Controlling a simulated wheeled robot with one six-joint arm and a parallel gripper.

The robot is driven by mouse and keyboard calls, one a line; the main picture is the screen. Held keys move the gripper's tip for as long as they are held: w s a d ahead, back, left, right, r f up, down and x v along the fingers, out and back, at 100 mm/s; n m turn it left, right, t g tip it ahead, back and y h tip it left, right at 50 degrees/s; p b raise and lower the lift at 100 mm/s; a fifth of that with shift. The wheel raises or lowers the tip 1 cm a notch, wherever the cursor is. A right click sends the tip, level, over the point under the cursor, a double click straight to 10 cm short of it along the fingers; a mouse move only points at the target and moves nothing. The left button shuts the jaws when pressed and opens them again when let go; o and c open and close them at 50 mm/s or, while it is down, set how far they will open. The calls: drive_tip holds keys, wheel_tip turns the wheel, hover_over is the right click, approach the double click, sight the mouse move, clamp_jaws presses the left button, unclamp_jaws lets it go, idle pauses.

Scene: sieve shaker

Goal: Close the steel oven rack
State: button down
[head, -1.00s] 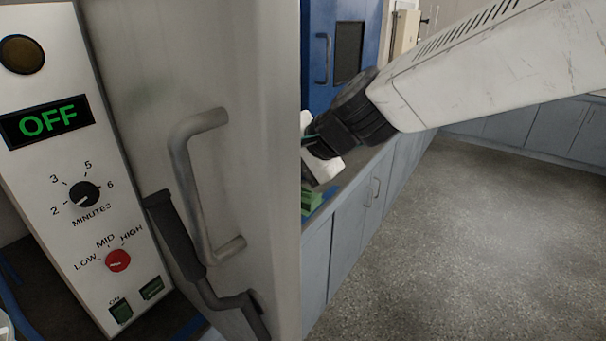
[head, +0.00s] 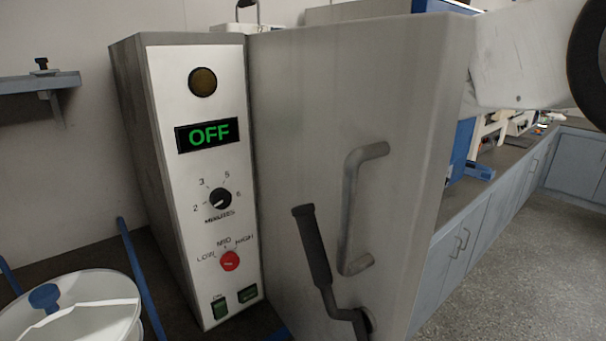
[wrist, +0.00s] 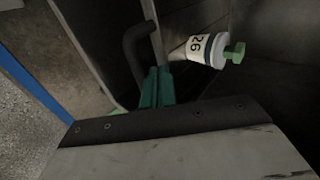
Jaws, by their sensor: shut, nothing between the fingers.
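No steel oven rack can be made out for certain in either view. The head view shows a grey steel oven-like unit with a control panel (head: 205,180) reading OFF. Its broad door (head: 310,130) carries a bent steel handle (head: 352,210) and a black-gripped lever (head: 312,245). My gripper is out of sight in the head view. In the wrist view my gripper (wrist: 159,72) has its teal fingers together, with nothing between them. A dark bent bar (wrist: 135,40) is close beside the fingertips; contact cannot be told. Dark metal-like surfaces lie behind.
A white numbered container (wrist: 203,48) with a green knob is right of my fingers in the wrist view. A white lidded tub (head: 75,312) stands at lower left of the head view. Counters (head: 455,250) run along the right, with open floor (head: 505,260) beside them.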

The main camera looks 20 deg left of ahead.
drive_tip(key=shift+w+a+r, duration=0.15)
drive_tip(key=shift+w+a, duration=0.35)
drive_tip(key=shift+a, duration=0.15)
drive_tip(key=shift+a+r, duration=0.1)
drive_tip(key=shift+a, duration=0.05)
drive_tip(key=shift+r, duration=0.1)
